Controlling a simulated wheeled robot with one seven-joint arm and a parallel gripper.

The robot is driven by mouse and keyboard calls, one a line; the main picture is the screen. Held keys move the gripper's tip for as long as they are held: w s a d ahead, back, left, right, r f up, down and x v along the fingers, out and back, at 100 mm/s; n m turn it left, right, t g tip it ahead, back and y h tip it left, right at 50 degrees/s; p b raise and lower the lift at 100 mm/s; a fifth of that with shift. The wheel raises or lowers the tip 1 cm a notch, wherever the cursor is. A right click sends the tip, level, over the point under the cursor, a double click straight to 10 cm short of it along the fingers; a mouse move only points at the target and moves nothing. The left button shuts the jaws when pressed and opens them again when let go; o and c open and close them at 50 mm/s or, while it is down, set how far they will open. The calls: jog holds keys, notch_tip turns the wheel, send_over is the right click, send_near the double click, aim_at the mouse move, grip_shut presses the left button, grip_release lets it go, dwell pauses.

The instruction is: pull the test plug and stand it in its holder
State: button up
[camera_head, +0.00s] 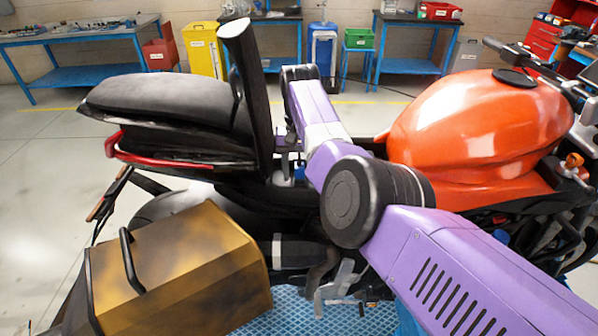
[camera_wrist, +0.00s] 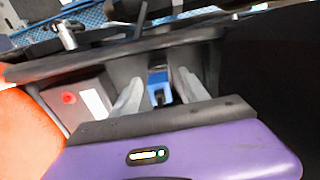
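A small blue piece (camera_wrist: 160,95), which may be the test plug, sits in a dark recess in the wrist view. My gripper (camera_wrist: 158,80) is open, with its two grey fingers on either side of the blue piece and visible gaps between. I cannot tell how deep the piece lies relative to the fingertips. In the head view a bit of blue (camera_head: 298,173) shows under my wrist, between the seat and the tank; my arm hides most of that spot. I cannot make out the holder.
The motorcycle has a raised black panel (camera_head: 249,90) beside my wrist, a seat (camera_head: 165,100) and an orange tank (camera_head: 480,120). A dark box with a red button (camera_wrist: 70,98) and white label lies left of my fingers. A brown pannier (camera_head: 190,270) is in front.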

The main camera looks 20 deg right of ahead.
aim_at(300, 165)
grip_shut()
dwell(0.9)
jog(key=shift+r, duration=0.2)
dwell(0.3)
jog(key=shift+r+p, duration=2.6)
jog(key=shift+r, duration=0.25)
jog(key=shift+r+p, duration=1.1)
jog(key=shift+r, duration=1.35)
jog(key=shift+s, duration=0.1)
